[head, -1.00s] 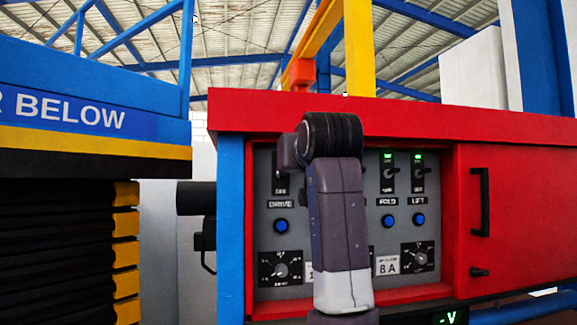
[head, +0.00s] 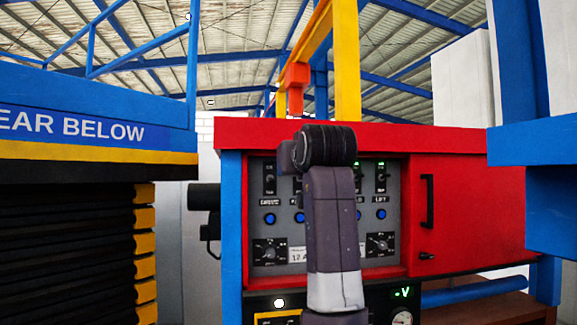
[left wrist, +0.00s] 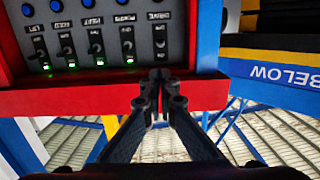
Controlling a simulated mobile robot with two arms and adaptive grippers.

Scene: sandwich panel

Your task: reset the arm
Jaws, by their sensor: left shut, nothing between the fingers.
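My left gripper (left wrist: 160,78) shows in the left wrist view with its two fingers together and nothing between them. Its tips overlap the red frame edge beside the grey control panel (left wrist: 108,62); I cannot tell whether they touch it. That view shows the panel upside down, with blue buttons and toggle switches with green lights. In the head view, one of my arm links stands upright in front of the grey panel (head: 285,234) and hides its middle. No gripper fingers show in the head view. My right gripper is not in view.
The red cabinet (head: 475,200) has a closed door with a black handle (head: 428,200). A blue platform (head: 70,112) above black bellows (head: 65,245) stands at the left. A blue post (head: 540,150) stands at the right. A yellow post (head: 347,70) rises behind the cabinet.

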